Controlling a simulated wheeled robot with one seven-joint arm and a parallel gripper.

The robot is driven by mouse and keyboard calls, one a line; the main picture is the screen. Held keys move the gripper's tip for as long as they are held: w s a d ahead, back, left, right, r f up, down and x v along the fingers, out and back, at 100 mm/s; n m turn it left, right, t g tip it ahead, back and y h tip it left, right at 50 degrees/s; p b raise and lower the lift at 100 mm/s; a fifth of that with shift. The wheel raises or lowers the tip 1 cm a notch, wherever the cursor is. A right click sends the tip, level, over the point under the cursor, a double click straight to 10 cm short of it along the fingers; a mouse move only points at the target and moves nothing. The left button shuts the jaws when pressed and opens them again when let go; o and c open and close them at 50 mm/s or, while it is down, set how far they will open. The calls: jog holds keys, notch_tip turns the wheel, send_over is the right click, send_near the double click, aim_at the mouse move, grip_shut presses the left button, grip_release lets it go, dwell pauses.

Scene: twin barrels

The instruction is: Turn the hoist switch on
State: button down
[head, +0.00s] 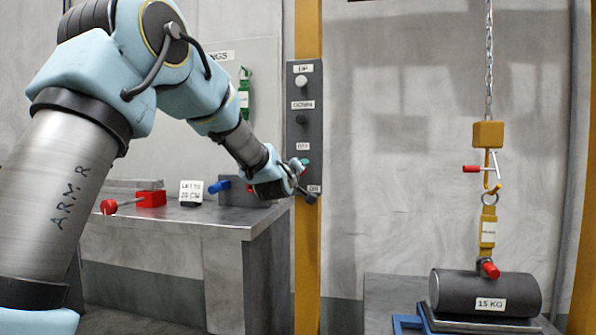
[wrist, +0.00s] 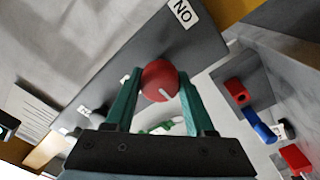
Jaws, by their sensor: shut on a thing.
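The hoist switch is a round red knob (wrist: 160,79) with a short white mark on the grey control panel (head: 304,110). My gripper (wrist: 160,76) is shut on the knob, with one green finger on each side. In the wrist view the white mark sits at the knob's lower right. The ON label (wrist: 182,11) is at the top of that view. In the head view my gripper (head: 302,177) is at the panel's lower end, between the OFF label (head: 303,146) and the ON label (head: 314,188), and hides the knob.
Above the switch are a white button (head: 301,81) and a dark button (head: 301,119). The panel is on a yellow post (head: 307,263). A workbench (head: 215,226) stands left of it. At right, a yellow hook (head: 488,220) hangs from a chain above a 15 KG cylinder (head: 460,291).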

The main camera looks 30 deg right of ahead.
jog(key=shift+c, duration=1.4)
grip_release()
jog(key=b+v, duration=0.1)
jog(key=v, duration=1)
